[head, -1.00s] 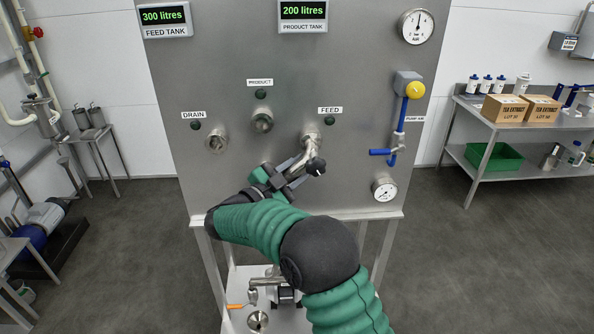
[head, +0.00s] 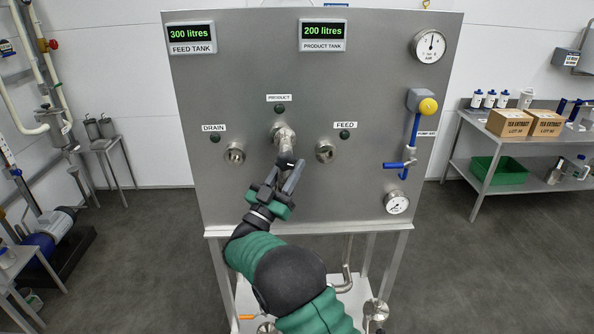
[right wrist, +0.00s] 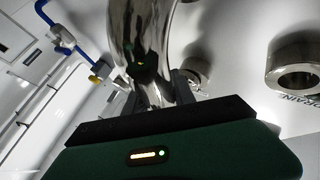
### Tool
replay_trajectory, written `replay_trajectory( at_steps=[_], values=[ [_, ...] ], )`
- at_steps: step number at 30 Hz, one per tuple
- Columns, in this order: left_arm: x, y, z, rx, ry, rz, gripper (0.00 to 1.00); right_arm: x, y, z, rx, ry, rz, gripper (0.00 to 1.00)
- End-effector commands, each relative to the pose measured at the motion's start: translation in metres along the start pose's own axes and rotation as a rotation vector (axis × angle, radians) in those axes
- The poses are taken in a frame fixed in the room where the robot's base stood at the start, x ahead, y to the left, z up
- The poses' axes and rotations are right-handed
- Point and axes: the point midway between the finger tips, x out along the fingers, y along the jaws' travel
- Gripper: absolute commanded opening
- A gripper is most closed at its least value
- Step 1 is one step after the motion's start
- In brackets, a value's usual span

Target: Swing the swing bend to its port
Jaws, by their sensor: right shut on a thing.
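The swing bend (head: 285,143), a shiny curved steel pipe, runs down the panel, its top end at the PRODUCT port (head: 276,129). Whether it is fully seated cannot be told. Its lower end is hidden behind my right gripper (head: 284,180), which is shut on the bend. In the right wrist view the bend (right wrist: 150,45) rises large between the fingers. The DRAIN port (head: 235,153) and FEED port (head: 325,152) are uncovered, left and right of the bend. My left gripper is not in view.
The panel (head: 385,85) carries a blue-handled valve (head: 413,135) and gauges at right. Tank displays (head: 190,34) read 300 and 200 litres. A shelf table with boxes (head: 508,122) stands at right, pipes and a pump at left. Open floor lies on both sides.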

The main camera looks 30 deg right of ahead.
Motion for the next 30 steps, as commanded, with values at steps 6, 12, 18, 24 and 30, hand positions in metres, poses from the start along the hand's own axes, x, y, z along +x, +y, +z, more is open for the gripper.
replay_trajectory(
  at_steps=[6, 12, 18, 24, 30],
  values=[
    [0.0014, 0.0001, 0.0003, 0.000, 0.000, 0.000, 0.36, -0.0044, -0.0080, -0.0018, -0.037, 0.028, -0.034, 0.00],
    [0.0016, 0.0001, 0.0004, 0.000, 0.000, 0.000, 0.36, -0.0050, -0.0091, -0.0019, -0.047, 0.034, -0.039, 0.00],
    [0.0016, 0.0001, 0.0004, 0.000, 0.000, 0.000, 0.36, -0.0053, -0.0091, -0.0014, -0.048, 0.033, -0.039, 0.00],
    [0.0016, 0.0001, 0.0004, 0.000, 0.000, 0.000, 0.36, -0.0052, -0.0086, -0.0013, -0.047, 0.033, -0.038, 0.47],
    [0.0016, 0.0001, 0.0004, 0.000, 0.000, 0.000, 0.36, -0.0045, -0.0073, -0.0023, -0.046, 0.034, -0.035, 0.52]
  ],
)
